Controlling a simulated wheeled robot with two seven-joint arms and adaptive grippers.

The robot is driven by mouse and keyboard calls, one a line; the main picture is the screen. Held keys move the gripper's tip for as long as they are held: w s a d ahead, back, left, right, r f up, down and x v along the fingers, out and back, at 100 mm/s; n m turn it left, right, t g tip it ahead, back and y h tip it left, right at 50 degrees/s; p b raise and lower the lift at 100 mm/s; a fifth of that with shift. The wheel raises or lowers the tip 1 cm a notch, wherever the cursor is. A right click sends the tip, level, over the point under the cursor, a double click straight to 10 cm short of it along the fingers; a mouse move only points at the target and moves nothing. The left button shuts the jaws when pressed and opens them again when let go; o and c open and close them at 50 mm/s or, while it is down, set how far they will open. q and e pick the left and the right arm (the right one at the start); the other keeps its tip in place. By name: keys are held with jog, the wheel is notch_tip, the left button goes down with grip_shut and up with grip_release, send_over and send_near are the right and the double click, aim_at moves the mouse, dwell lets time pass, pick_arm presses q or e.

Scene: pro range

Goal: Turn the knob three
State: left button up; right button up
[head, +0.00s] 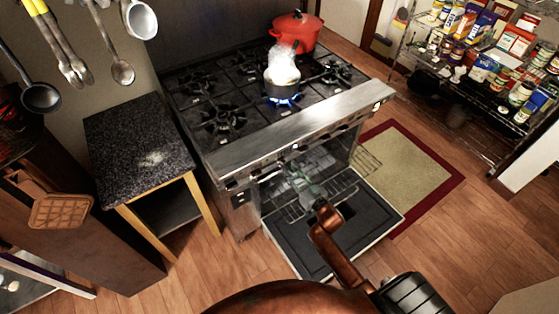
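The stove (310,138) stands in the middle of the head view with a steel front rail. Small dark knobs sit along the panel under this rail, and one knob (295,147) shows near the middle. Which knob is number three I cannot tell. My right gripper (297,166) is in front of the stove, just below that middle knob in the picture. Whether it touches a knob is too small to tell. Its fingers blend with the oven racks behind, so their opening is unclear. My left gripper is not in view.
The oven door (330,238) hangs open below the panel, with wire racks (300,205) inside. A steaming pot (283,88) sits over a lit blue flame, and a red pot (297,32) stands behind. A dark-topped side table (137,150) is left of the stove.

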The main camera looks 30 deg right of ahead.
aim_at(284, 162)
jog(key=n+b, duration=0.1)
jog(key=n, duration=0.1)
jog(key=n+b, duration=0.1)
jog(key=b, duration=0.1)
jog(key=shift+d+f+n, duration=0.1)
jog(key=shift+f+n, duration=0.2)
jog(key=shift+n, duration=0.1)
jog(key=n+b, duration=0.3)
jog(key=shift+w+r, duration=0.2)
jog(key=shift+w, duration=0.3)
jog(key=shift+w+r, duration=0.15)
jog(key=shift+w, duration=0.3)
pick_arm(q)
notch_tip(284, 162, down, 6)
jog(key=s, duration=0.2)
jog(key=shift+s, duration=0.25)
pick_arm(e)
jog(key=shift+w+a, duration=0.15)
jog(key=shift+w, duration=0.75)
jog(key=shift+w+a, duration=0.1)
jog(key=shift+w, duration=0.75)
pick_arm(q)
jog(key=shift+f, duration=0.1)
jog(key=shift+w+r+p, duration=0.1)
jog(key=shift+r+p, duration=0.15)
jog(key=shift+p, duration=0.15)
pick_arm(e)
jog(key=shift+s, duration=0.15)
jog(key=shift+f, duration=0.1)
jog(key=shift+c, duration=0.4)
